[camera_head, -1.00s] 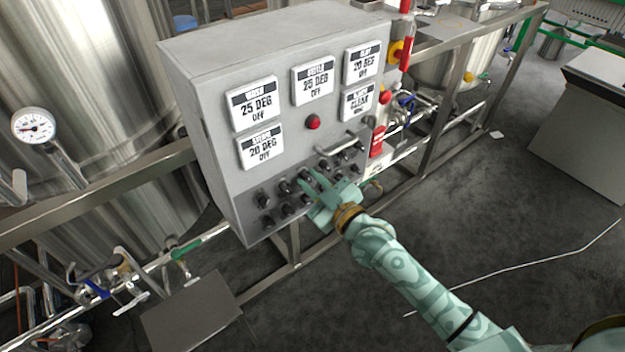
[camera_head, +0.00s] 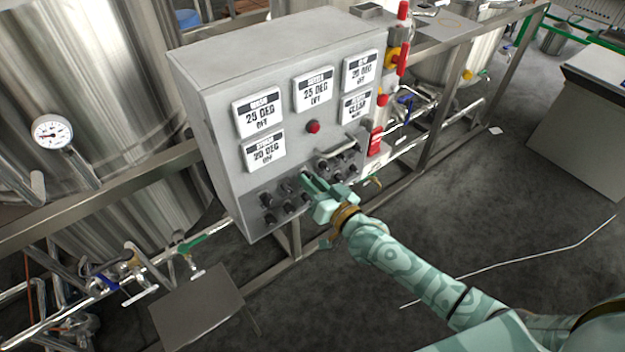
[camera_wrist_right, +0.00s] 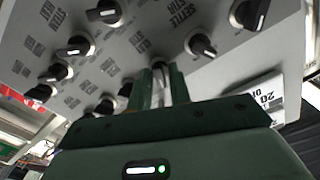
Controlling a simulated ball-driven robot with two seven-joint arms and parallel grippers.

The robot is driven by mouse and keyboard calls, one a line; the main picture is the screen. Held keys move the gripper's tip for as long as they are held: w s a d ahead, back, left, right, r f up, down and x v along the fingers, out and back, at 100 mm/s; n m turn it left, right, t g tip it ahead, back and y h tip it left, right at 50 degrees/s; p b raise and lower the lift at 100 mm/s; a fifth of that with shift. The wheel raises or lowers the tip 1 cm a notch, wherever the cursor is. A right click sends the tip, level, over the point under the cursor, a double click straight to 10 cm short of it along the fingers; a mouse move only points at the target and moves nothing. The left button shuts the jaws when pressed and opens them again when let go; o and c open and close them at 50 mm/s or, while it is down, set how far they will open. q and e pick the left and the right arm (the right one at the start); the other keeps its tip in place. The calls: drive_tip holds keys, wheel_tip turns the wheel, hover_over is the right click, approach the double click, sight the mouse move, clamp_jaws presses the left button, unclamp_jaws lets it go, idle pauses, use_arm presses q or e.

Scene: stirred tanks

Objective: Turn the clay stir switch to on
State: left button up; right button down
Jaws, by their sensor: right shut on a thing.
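The grey control box (camera_head: 218,150) carries rows of small black switch knobs (camera_head: 266,199) on its lower front; they also show in the right wrist view (camera_wrist_right: 105,11). Their labels are too small in the head view, so I cannot tell which is the clay stir switch. In the right wrist view, some labels nearby seem to read "SETTLE". My right gripper (camera_head: 306,181) is at the middle of the knob rows. In the right wrist view, its fingers (camera_wrist_right: 160,80) are shut on a knob, mostly hidden between them. My left gripper is not in view.
White displays (camera_head: 258,112) and a red button (camera_head: 313,127) sit above the knobs. Steel tanks (camera_head: 80,60) and pipes stand at left.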

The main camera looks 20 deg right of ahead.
drive_tip(key=shift+m, duration=0.5)
drive_tip(key=c, duration=1.5)
unclamp_jaws()
drive_tip(key=p+v, duration=0.2)
drive_tip(key=v, duration=1.4)
drive_tip(key=shift+s, duration=0.2)
